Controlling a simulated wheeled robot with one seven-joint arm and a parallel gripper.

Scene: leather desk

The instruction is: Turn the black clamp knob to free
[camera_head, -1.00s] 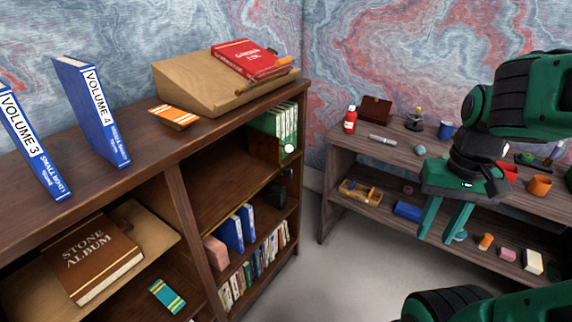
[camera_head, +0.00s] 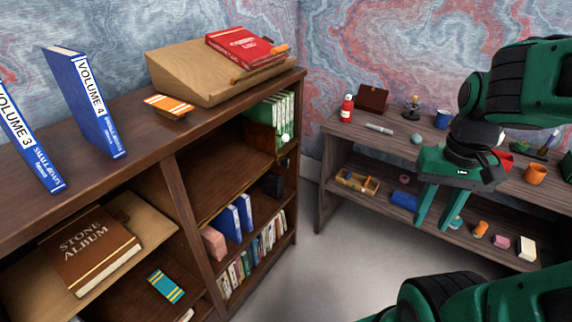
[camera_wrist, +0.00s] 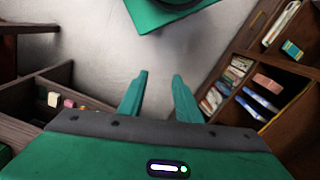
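My gripper (camera_head: 436,224) hangs in front of the wooden workbench in the head view, fingers pointing down, apart and empty. In the wrist view my gripper (camera_wrist: 159,76) also shows as two separated green fingers over bare floor. I cannot make out a black clamp knob for certain. A small dark upright piece with a lighter base (camera_head: 411,108) stands at the back of the workbench top, too small to identify. A black object (camera_head: 271,184) sits in the bookshelf's right side, partly in shadow. My gripper touches neither.
The dark bookshelf (camera_head: 165,140) at left carries blue volumes (camera_head: 85,100) and a sloped wooden stand (camera_head: 190,80) with a red book (camera_head: 238,46). The workbench (camera_head: 345,140) holds a red bottle (camera_head: 347,108), a blue mug (camera_head: 442,119) and an orange cup (camera_head: 535,174). Grey floor between is clear.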

